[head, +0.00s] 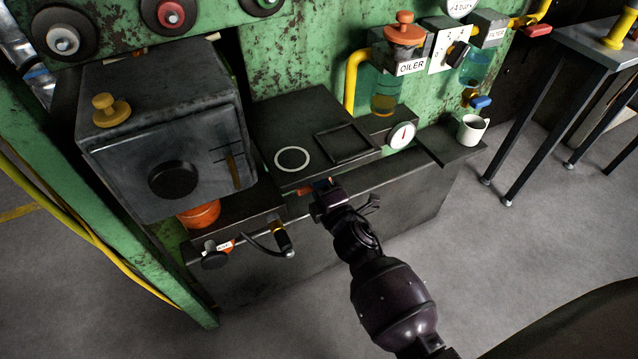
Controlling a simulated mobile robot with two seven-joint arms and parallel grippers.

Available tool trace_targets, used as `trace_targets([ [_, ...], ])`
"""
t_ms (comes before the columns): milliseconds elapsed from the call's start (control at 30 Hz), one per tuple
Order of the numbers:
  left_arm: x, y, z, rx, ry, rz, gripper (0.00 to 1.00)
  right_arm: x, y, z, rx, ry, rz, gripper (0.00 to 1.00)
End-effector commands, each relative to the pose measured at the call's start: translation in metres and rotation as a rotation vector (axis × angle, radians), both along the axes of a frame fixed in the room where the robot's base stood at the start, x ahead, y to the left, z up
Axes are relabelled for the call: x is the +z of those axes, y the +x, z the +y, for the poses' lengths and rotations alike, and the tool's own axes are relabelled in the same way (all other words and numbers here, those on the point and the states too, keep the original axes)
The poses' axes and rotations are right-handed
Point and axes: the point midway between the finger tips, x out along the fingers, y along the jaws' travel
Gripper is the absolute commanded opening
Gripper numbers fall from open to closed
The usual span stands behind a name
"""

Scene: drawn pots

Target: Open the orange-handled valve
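A small orange piece (305,191), which looks like a valve handle, shows at the front edge of the dark bench, just left of my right gripper (324,194). The gripper's fingertips are at or very close to it, but I cannot tell whether they touch. The fingers are small and dark, so their opening is unclear. The valve's body is not clearly visible, and part of it may be hidden by the gripper. My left gripper is not in view.
The dark bench (350,190) carries a white ring mark and a square frame (343,144). A gauge (402,135) and a white mug (471,130) stand at its right. An orange-topped oiler (403,40) hangs above. A hose fitting (283,238) protrudes at left. Floor ahead is clear.

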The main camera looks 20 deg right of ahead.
Motion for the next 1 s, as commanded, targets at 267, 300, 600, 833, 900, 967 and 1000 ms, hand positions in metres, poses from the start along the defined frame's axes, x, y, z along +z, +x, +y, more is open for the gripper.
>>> trace_targets([
  [267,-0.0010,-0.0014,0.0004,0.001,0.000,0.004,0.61,0.0000,0.0000,-0.0010,-0.002,0.025,0.001,0.00],
  [300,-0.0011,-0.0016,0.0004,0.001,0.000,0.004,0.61,-0.0001,0.0000,-0.0010,-0.002,0.025,0.001,0.00],
  [600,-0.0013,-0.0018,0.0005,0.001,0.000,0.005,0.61,0.0000,0.0000,-0.0009,-0.002,0.024,0.001,0.32],
  [833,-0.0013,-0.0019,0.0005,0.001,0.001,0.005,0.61,-0.0001,0.0000,-0.0005,-0.001,0.023,0.001,0.47],
  [900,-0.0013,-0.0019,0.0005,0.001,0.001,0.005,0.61,-0.0001,0.0000,-0.0004,-0.001,0.023,0.001,0.47],
  [967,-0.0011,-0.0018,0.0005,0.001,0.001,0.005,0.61,-0.0001,-0.0003,-0.0004,-0.001,0.023,0.001,0.47],
  [1000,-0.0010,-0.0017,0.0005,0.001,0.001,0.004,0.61,-0.0001,-0.0011,-0.0004,-0.001,0.023,0.001,0.47],
])
